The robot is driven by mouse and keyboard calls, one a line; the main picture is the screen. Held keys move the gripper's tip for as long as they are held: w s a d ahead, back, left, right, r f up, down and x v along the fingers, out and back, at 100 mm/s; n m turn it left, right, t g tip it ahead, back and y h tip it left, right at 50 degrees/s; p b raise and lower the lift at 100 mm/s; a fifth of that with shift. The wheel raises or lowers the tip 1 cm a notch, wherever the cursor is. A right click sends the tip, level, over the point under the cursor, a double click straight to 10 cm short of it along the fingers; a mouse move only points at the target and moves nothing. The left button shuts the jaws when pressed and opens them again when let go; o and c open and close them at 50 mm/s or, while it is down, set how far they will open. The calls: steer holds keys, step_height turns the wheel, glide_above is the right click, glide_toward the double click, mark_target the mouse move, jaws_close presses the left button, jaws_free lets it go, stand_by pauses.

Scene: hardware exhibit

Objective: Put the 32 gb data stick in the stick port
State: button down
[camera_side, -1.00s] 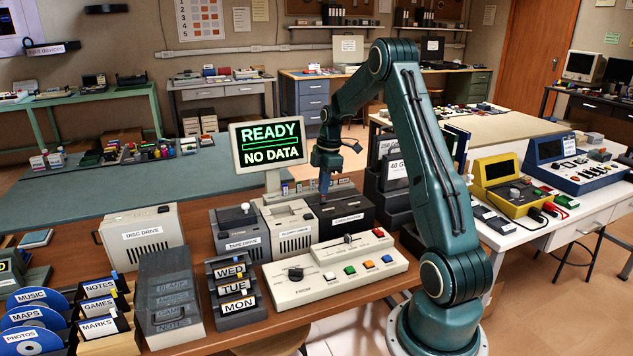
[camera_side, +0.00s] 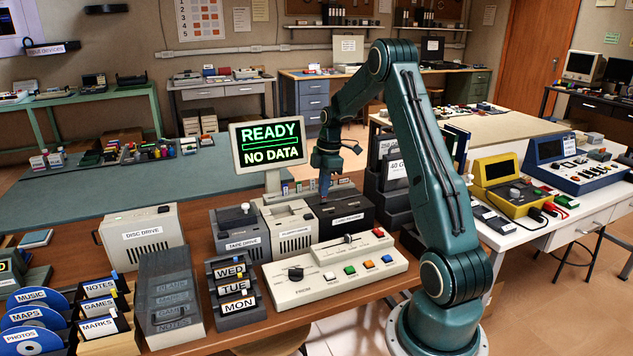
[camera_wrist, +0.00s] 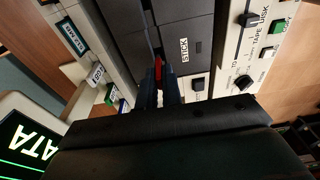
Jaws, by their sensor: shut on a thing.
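My gripper (camera_wrist: 160,95) is shut on a small stick with a red part (camera_wrist: 158,68) showing between the fingertips in the wrist view. No size label is readable on it. In the side view my gripper (camera_side: 325,190) points down over the dark reader box (camera_side: 345,215). The wrist view shows this dark box below the fingers, with a white STICK label (camera_wrist: 184,49) to the right of the held stick. A small dark slot (camera_wrist: 199,47) shows beside that label. I cannot tell whether the stick touches the box.
The monitor (camera_side: 268,145) reads READY, NO DATA. Other labelled sticks (camera_wrist: 97,75) stand behind the reader, near my gripper. A cream control panel (camera_side: 335,270) with knobs and coloured buttons is in front. Light drives (camera_side: 290,235) stand to the left, dark holders (camera_side: 393,190) to the right.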

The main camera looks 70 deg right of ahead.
steer(key=shift+f, duration=0.15)
steer(key=shift+f, duration=1.1)
steer(key=shift+f, duration=0.1)
stand_by(0.3)
steer(key=c, duration=1.5)
jaws_free()
steer(key=shift+r, duration=4.05)
